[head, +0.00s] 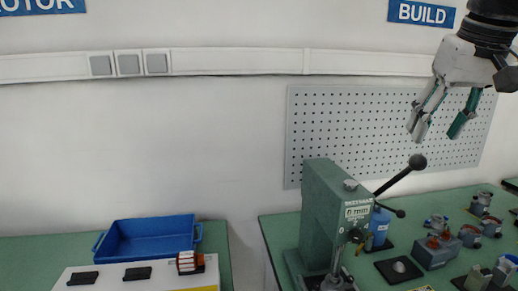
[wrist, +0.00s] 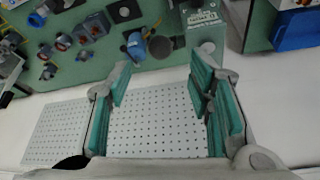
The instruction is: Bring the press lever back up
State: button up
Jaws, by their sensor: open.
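The green press (head: 335,215) stands on the green bench in the head view. Its black lever (head: 395,182) slants up and to the right from the press body and ends in a black ball knob (head: 418,162). My gripper (head: 436,130) is open and empty, above and to the right of the knob, apart from it. In the wrist view my gripper (wrist: 160,85) shows spread teal-padded fingers with nothing between them. The press (wrist: 202,22) shows at the top there, with a dark ball (wrist: 160,47) beside it; I cannot tell for sure whether it is the lever knob.
A blue bottle (head: 378,228) stands right of the press. Several small motor parts (head: 440,245) lie on the right bench. A blue bin (head: 148,240) sits on the left bench. A pegboard (head: 350,125) hangs on the wall behind. The air around my gripper is clear.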

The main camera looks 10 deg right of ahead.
aim_at(421, 156)
jog(key=x, duration=0.9)
jog(key=shift+w, duration=0.1)
grip_shut()
